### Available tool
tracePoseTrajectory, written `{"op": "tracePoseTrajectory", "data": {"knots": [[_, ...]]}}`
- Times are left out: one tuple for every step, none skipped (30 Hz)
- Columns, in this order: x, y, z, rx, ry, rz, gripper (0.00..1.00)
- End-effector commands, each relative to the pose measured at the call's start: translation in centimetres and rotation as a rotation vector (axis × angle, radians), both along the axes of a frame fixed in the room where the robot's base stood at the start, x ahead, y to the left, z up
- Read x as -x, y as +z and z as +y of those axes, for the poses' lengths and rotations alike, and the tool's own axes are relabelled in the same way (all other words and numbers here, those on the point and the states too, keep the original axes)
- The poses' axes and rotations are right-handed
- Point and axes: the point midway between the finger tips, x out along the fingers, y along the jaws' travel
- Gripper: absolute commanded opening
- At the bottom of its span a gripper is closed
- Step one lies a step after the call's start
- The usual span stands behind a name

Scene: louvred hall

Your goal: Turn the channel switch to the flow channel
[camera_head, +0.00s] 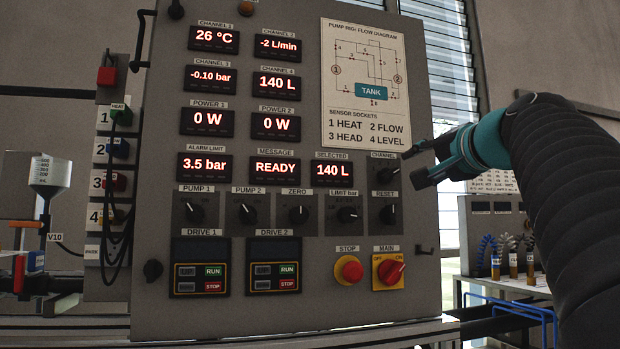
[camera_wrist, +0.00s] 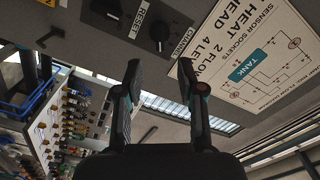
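The channel switch (camera_head: 387,172) is a black knob with a white pointer line, under the CHANNEL label at the right of the grey panel (camera_head: 335,270). Its pointer seems to point right and slightly up. The wrist view also shows the knob (camera_wrist: 160,30). The SELECTED display (camera_head: 332,171) reads 140 L, as the channel 4 display (camera_head: 277,83) does; channel 2 (camera_head: 278,45) reads -2 L/min. The legend (camera_head: 366,130) lists 2 as FLOW and 4 as LEVEL. My gripper (camera_head: 414,164) is open and empty, just right of the switch and apart from it; its fingers (camera_wrist: 163,78) are spread in the wrist view.
The reset knob (camera_head: 388,213) is directly below the switch. The stop button (camera_head: 348,270) and red main switch (camera_head: 391,270) sit lower on the panel. A hook (camera_head: 425,250) is at the lower right edge. A table with blue racks (camera_head: 520,305) stands beyond at right.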

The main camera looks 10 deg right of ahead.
Motion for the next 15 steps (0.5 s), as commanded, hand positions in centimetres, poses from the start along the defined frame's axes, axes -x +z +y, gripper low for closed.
{"op": "tracePoseTrajectory", "data": {"knots": [[-0.4,0.1,0.0,-0.001,0.002,0.001,0.39],[-0.7,0.1,0.1,-0.001,0.003,0.002,0.39],[-1.1,0.1,0.1,-0.001,0.004,0.003,0.39],[-1.5,0.1,0.2,-0.001,0.003,0.002,0.39],[-1.8,0.1,0.2,-0.001,0.003,0.002,0.39],[-2.3,0.1,0.2,0.000,0.004,0.002,0.39],[-2.7,0.1,0.2,0.000,0.004,0.003,0.39],[-3.0,0.1,0.2,-0.001,0.003,0.003,0.39],[-3.5,0.1,0.2,-0.001,0.003,0.003,0.39],[-3.9,0.1,0.3,-0.001,0.004,0.003,0.39],[-4.2,0.1,0.3,0.000,0.004,0.003,0.39],[-4.7,0.1,0.3,0.000,0.003,0.003,0.39],[-5.1,0.1,0.3,0.000,0.004,0.003,0.39],[-5.4,0.1,0.4,0.000,0.004,0.003,0.39],[-5.9,0.1,0.3,-0.001,0.004,0.003,0.39]]}}
